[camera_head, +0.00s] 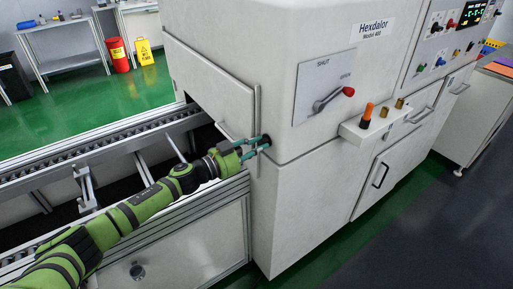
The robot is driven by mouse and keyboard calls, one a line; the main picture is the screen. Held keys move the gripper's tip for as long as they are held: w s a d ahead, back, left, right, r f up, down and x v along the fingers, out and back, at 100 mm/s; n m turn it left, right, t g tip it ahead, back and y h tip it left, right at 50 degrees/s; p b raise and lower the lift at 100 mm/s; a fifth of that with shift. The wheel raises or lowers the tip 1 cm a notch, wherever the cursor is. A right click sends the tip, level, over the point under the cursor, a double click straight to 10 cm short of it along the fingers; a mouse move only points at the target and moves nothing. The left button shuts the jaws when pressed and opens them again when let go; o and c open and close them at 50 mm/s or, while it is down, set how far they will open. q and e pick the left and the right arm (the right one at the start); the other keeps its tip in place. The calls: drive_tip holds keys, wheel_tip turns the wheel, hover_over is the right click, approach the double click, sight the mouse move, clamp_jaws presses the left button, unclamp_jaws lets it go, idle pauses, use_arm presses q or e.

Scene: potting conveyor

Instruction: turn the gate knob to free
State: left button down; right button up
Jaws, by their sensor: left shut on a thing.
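My right gripper is not in view.
The white machine (305,40) carries a SHUT/OPEN plate with a red-tipped lever (333,96). A small shelf (372,131) holds an orange-handled item. The conveyor (95,140) runs left, under my arm. Green floor lies behind it.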

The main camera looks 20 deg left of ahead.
use_arm(q)
drive_tip(key=shift+w+a+m+b, duration=0.1)
drive_tip(key=shift+m+b, duration=0.6)
drive_tip(key=shift+m, duration=1.8)
drive_tip(key=shift+w+a+m+b, duration=0.1)
drive_tip(key=shift+m+b, duration=0.55)
drive_tip(key=shift+m, duration=1.85)
drive_tip(key=c, duration=1.1)
unclamp_jaws()
drive_tip(key=v, duration=1.2)
